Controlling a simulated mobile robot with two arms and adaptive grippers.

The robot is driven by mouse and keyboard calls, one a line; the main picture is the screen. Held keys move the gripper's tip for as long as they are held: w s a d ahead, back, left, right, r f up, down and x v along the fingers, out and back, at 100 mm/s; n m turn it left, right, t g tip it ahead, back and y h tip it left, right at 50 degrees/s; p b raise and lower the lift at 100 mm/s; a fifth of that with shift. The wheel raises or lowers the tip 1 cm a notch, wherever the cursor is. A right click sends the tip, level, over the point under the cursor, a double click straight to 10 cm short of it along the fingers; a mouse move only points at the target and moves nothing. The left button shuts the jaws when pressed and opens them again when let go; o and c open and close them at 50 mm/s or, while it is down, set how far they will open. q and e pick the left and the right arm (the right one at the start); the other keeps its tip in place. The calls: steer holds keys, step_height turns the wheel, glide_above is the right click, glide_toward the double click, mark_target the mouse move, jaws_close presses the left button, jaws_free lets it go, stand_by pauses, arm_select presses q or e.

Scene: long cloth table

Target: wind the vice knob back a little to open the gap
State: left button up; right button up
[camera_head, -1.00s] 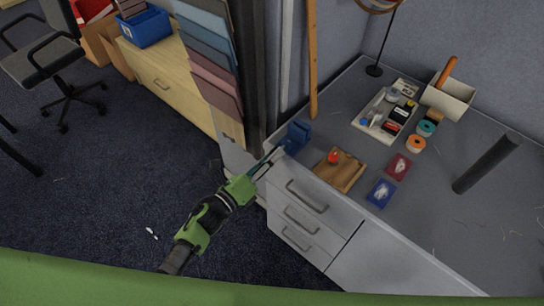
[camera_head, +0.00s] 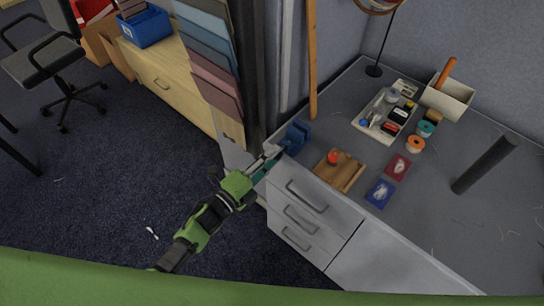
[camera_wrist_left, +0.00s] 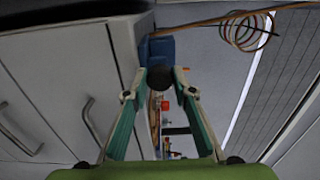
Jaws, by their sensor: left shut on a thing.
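The blue vice (camera_head: 296,137) sits at the near left corner of the grey table. It also shows in the left wrist view (camera_wrist_left: 162,50), straight ahead of the fingers. Its dark round knob (camera_wrist_left: 160,78) is between my left fingertips. My left gripper (camera_head: 270,155) reaches in from the lower left, and in the wrist view its two fingers (camera_wrist_left: 160,84) are closed on the knob from both sides. The gap between the vice jaws is too small to make out. My right gripper is not in view.
A wooden tray (camera_head: 340,171) with a red item lies right of the vice. Red (camera_head: 398,166) and blue (camera_head: 381,193) packets, thread spools and a parts tray (camera_head: 387,112) are farther right. Drawers (camera_head: 303,206) are below the table edge. Hanging sample boards (camera_head: 209,60) are behind left.

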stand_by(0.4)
arm_select(q)
steer(key=o, duration=1.1)
steer(key=v, duration=1.2)
